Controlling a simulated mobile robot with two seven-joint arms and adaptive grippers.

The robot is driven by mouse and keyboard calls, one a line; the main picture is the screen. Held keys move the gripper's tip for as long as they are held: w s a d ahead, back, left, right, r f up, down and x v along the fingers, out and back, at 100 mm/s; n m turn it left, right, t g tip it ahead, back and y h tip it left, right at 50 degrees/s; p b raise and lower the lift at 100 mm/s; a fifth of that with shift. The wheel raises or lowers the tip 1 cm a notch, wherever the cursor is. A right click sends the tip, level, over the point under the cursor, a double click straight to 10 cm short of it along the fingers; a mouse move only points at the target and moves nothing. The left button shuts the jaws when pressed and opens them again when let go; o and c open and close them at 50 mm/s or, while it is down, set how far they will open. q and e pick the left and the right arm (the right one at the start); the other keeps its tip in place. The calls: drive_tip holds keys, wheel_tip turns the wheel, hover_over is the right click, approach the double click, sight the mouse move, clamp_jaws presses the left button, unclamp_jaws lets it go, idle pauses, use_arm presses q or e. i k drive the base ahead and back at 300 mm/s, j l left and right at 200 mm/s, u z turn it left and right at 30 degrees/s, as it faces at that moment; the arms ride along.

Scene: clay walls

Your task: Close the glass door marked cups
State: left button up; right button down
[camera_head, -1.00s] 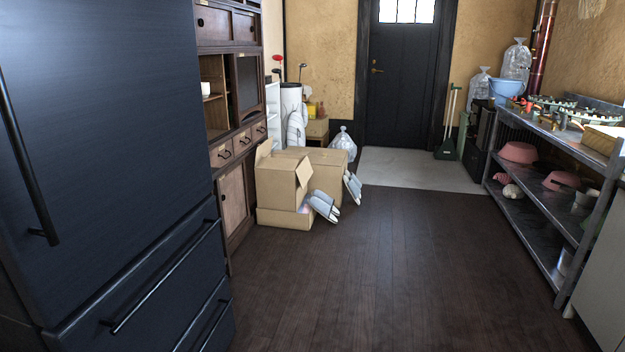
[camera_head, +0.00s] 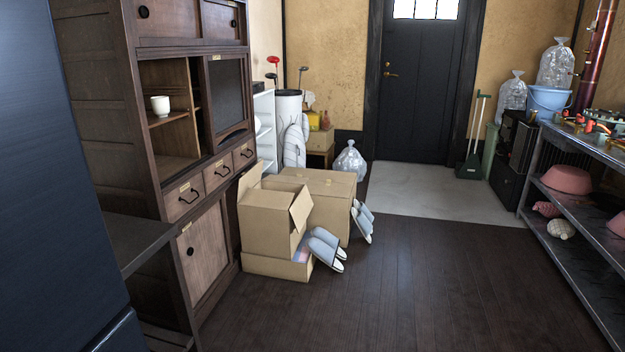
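A tall brown wooden cabinet (camera_head: 105,95) stands at the left. Its middle section has an open compartment with a white cup (camera_head: 160,106) on a shelf. To the right of that opening is a dark glass door panel (camera_head: 227,95) in a wooden frame. I cannot read any cups marking on it. Small labels show on the drawers (camera_head: 184,198) below, too small to read. Neither of my grippers is in view.
A dark fridge (camera_head: 55,200) fills the left edge, with a low dark counter (camera_head: 150,240) beside the cabinet. Open cardboard boxes (camera_head: 272,222) and slippers (camera_head: 326,247) stand on the floor by the cabinet. A metal shelf rack (camera_head: 575,235) lines the right. The middle floor (camera_head: 400,300) is clear.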

sight(225, 82)
drive_tip(key=i+u, duration=0.1)
drive_tip(key=i, duration=0.7)
drive_tip(key=i+l+u, duration=0.1)
drive_tip(key=i, duration=0.75)
drive_tip(key=i+l+u, duration=0.15)
drive_tip(key=i+u, duration=0.2)
drive_tip(key=i+l+u, duration=0.2)
drive_tip(key=u, duration=0.2)
drive_tip(key=i+l+u, duration=0.35)
drive_tip(key=i, duration=0.05)
